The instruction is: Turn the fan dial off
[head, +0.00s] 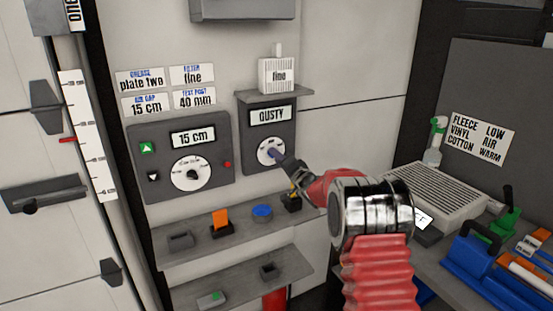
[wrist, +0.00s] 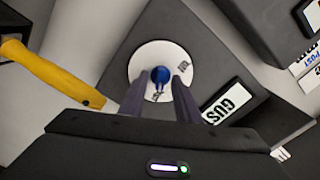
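The fan dial is a white round face (head: 271,151) on a dark grey panel (head: 254,126), under a display reading "GUSTY" (head: 269,115). In the wrist view its face (wrist: 138,60) carries a blue knob (wrist: 160,75) at the middle. My gripper (head: 280,157) reaches the dial from the lower right and partly covers it in the head view. In the wrist view my gripper (wrist: 161,78) has one finger on each side of the knob, with a small gap showing on each side. The dial's markings are too small to read.
A second panel (head: 140,135) reading "15 cm" with its own dial (head: 190,174) stands to the left. A shelf (head: 180,250) below holds an orange piece (head: 221,219), a blue disc (head: 262,211) and a yellow-handled tool (wrist: 50,72).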

